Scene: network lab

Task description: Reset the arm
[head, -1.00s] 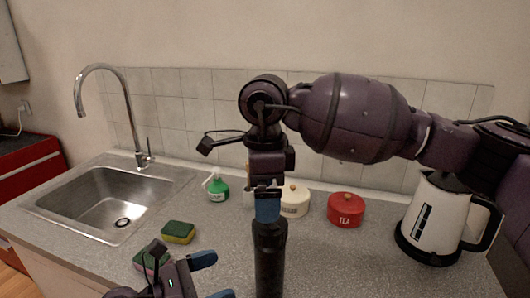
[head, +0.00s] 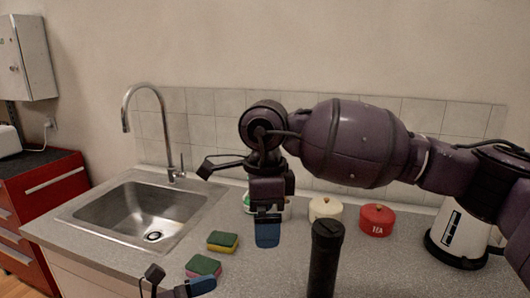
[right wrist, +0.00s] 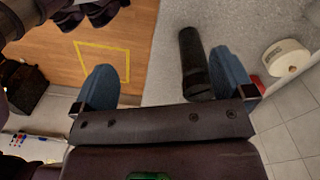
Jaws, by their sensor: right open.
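My right arm reaches in from the right in the head view, and its gripper (head: 268,236) points down over the counter. In the right wrist view its two blue fingers stand wide apart, with nothing between their tips (right wrist: 167,85). A black cylinder (head: 324,258) stands upright on the counter, to the right of that gripper and apart from it. It also shows beyond the fingers in the right wrist view (right wrist: 192,62). My left gripper (head: 186,289) is at the bottom edge of the head view, mostly cut off, with only one blue finger clear.
Two sponges (head: 222,241) (head: 203,266) lie near the sink (head: 140,212). A cream pot (head: 325,209), a red TEA pot (head: 376,220) and a white kettle (head: 460,235) stand along the back. A green-and-white item (head: 247,202) is partly hidden behind my right gripper. A red cabinet (head: 45,190) stands left.

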